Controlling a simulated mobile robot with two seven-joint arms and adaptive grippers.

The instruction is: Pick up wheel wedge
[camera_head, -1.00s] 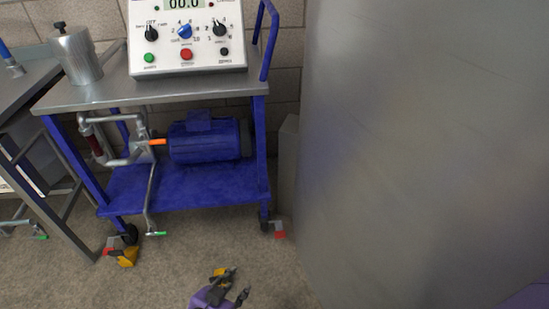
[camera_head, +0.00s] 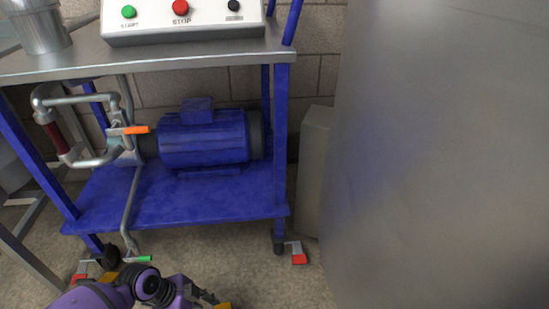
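A yellow wheel wedge (camera_head: 108,277) lies on the floor by the cart's front left caster, partly hidden behind my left arm. A second yellow piece (camera_head: 223,306) shows at the bottom edge, just beside my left gripper. Most of it is cut off, so I cannot tell whether it is touched or held. My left gripper (camera_head: 207,296) is low in the picture, in front of the cart, with dark fingers partly hidden by my purple arm. Its opening cannot be made out. My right gripper is not in view.
The blue cart (camera_head: 190,207) carries a motor (camera_head: 205,138) on its lower shelf and a control box (camera_head: 183,22) on top. A red caster pedal (camera_head: 299,259) sticks out at the right. A large metal tank (camera_head: 440,150) fills the right side. Floor between them is clear.

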